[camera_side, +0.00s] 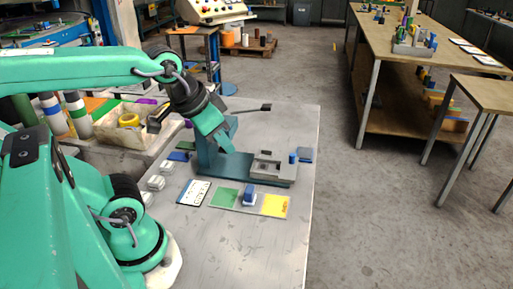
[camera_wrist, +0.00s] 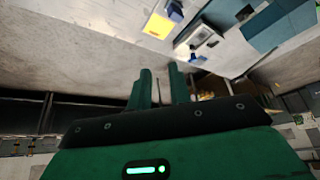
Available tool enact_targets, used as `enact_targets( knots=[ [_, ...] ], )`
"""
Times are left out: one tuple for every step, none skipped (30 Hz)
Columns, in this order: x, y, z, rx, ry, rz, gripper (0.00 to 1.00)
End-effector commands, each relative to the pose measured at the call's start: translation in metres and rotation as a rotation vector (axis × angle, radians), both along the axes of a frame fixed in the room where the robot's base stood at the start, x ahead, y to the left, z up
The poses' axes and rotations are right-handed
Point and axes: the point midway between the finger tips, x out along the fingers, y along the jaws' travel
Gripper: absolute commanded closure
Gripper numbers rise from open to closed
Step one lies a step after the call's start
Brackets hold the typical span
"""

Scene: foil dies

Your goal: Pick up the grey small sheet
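My gripper (camera_wrist: 162,76) shows in the wrist view as two teal fingers with a gap between them and nothing held. In the side view my arm reaches over the table near the teal press, and the fingertips are hard to make out against it. I cannot clearly single out a grey small sheet in either view. The yellow sheet also shows in the wrist view (camera_wrist: 157,26).
The teal press (camera_side: 235,168) stands behind the tray with a grey die (camera_side: 268,165) on its bed and a lever (camera_side: 252,108) sticking out. A white card (camera_side: 194,192) and small pale stacks (camera_side: 155,183) lie left. The table's front right is bare.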

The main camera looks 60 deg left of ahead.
Motion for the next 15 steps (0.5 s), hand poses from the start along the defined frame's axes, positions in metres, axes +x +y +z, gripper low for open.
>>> enact_targets(
  knots=[
    [0.003, 0.001, 0.000, 0.005, 0.009, -0.007, 0.80],
    [0.005, 0.001, 0.001, 0.009, 0.013, -0.013, 0.80],
    [0.008, 0.002, 0.001, 0.015, 0.021, -0.021, 0.80],
    [0.011, 0.003, 0.001, 0.021, 0.027, -0.030, 0.80],
    [0.014, 0.004, 0.002, 0.027, 0.034, -0.040, 0.80],
    [0.019, 0.005, 0.002, 0.035, 0.045, -0.053, 0.80],
    [0.023, 0.006, 0.002, 0.042, 0.053, -0.065, 0.80],
    [0.027, 0.007, 0.002, 0.048, 0.063, -0.076, 0.80],
    [0.033, 0.008, 0.003, 0.058, 0.075, -0.094, 0.80],
    [0.037, 0.009, 0.002, 0.066, 0.085, -0.108, 0.80],
    [0.042, 0.011, 0.002, 0.072, 0.095, -0.120, 0.80],
    [0.049, 0.013, 0.001, 0.081, 0.109, -0.139, 0.80],
    [0.054, 0.014, 0.001, 0.089, 0.118, -0.154, 0.80],
    [0.058, 0.015, 0.000, 0.095, 0.129, -0.168, 0.80],
    [0.065, 0.017, -0.001, 0.103, 0.141, -0.187, 0.80]
  ],
)
